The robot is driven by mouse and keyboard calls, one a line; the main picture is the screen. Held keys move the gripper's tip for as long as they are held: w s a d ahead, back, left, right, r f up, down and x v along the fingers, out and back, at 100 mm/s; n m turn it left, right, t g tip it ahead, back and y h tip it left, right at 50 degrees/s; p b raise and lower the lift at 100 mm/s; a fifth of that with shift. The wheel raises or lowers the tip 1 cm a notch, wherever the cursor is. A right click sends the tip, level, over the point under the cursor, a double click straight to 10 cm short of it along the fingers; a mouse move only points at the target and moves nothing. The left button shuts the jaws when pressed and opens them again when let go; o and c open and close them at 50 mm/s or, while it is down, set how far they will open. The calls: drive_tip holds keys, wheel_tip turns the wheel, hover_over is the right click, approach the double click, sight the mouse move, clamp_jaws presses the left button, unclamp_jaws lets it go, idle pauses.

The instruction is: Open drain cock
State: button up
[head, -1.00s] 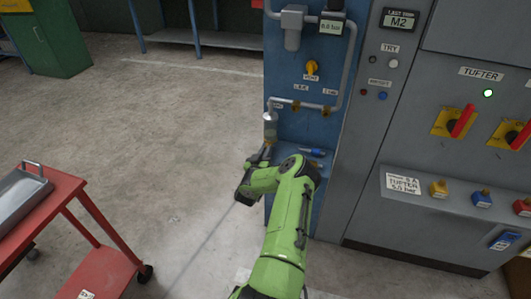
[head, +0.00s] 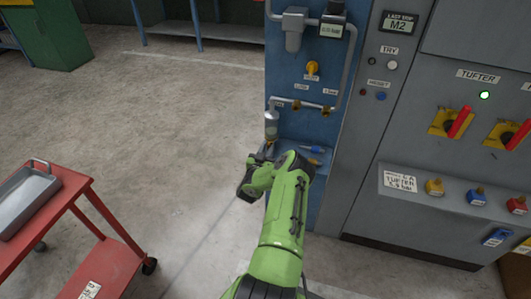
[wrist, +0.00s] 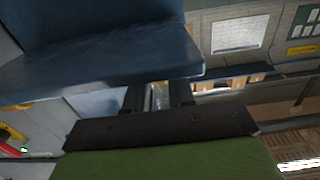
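A grey cylindrical bowl (head: 271,124) hangs from the pipe on the blue panel in the head view. A small brassy cock (head: 270,140) shows at its lower end. My gripper (head: 266,149) is just below the bowl, close to the cock; I cannot tell whether it touches. In the wrist view, the two dark fingers of my gripper (wrist: 158,97) stand apart with a gap between them. A pale, slightly yellowish strip shows in that gap; I cannot tell whether it is the cock.
A blue shelf (head: 290,152) with small tools juts out beside my gripper. A red cart (head: 75,190) with a metal tray stands left. The floor between is clear.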

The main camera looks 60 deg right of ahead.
drive_tip(key=s+a+p, duration=0.2)
drive_tip(key=a+p, duration=1.2)
drive_tip(key=a, duration=0.1)
drive_tip(key=shift+s+a, duration=0.25)
